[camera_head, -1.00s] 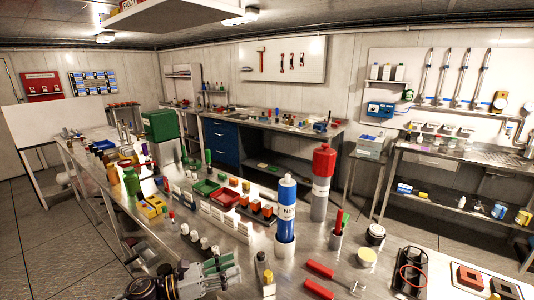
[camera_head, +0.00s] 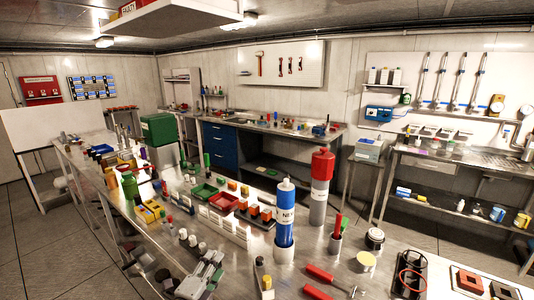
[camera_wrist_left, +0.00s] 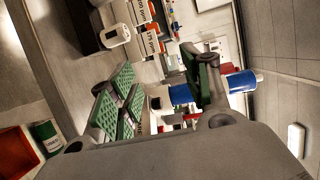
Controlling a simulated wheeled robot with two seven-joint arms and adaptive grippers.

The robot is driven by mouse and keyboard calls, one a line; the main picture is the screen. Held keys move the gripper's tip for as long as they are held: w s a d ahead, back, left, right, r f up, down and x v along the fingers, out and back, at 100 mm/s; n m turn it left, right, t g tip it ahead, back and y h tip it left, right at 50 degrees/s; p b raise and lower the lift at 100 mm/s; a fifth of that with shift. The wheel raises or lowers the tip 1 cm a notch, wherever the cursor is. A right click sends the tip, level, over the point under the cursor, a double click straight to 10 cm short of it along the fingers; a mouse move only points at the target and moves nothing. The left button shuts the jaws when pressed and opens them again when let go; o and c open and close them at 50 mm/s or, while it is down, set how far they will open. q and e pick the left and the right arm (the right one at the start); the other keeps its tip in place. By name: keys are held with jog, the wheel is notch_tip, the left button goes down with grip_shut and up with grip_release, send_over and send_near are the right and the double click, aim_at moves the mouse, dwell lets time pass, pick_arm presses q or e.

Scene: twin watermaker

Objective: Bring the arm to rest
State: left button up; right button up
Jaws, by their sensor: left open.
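My left gripper (camera_head: 207,272) is at the bottom left of the head view, over the near left edge of the steel bench (camera_head: 325,258). It is open and empty. In the left wrist view its green-padded fingers (camera_wrist_left: 160,92) stand apart, tilted, with bench items showing beyond them. A blue bottle (camera_head: 285,215) with a white label stands upright on the bench, right of the gripper. A grey cylinder with a red top (camera_head: 321,175) stands behind it. My right gripper is not in view.
Small white-capped vials (camera_head: 192,241) stand just behind the gripper. A dark bottle (camera_head: 259,274) stands to its right. A red-handled tool (camera_head: 318,292) lies at the near edge. A green bottle (camera_head: 130,187) and yellow bins (camera_head: 147,212) are farther left. Open floor lies left of the bench.

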pick_arm(q)
jog(key=s+a+f+n+g+y, duration=0.25)
jog(key=s+f+n+g, duration=0.4)
jog(key=s+n, duration=0.45)
jog(key=s+a+f+n+g+y, duration=0.2)
jog(key=s+a+f+n+g, duration=0.2)
jog(key=s+f+n+g, duration=0.65)
jog(key=s+a+f+m+t, duration=0.1)
jog(key=s+f+t, duration=0.15)
jog(key=f, duration=1.25)
jog(key=s+f+m+t, duration=0.1)
jog(key=s+f, duration=0.2)
jog(key=f, duration=1.3)
jog(key=s+a+f, duration=0.3)
jog(key=s+f, duration=0.6)
jog(key=s, duration=0.1)
jog(key=s+a+f+g, duration=0.1)
jog(key=s+a+f, duration=0.2)
jog(key=s+f, duration=0.7)
jog(key=shift+s, duration=0.45)
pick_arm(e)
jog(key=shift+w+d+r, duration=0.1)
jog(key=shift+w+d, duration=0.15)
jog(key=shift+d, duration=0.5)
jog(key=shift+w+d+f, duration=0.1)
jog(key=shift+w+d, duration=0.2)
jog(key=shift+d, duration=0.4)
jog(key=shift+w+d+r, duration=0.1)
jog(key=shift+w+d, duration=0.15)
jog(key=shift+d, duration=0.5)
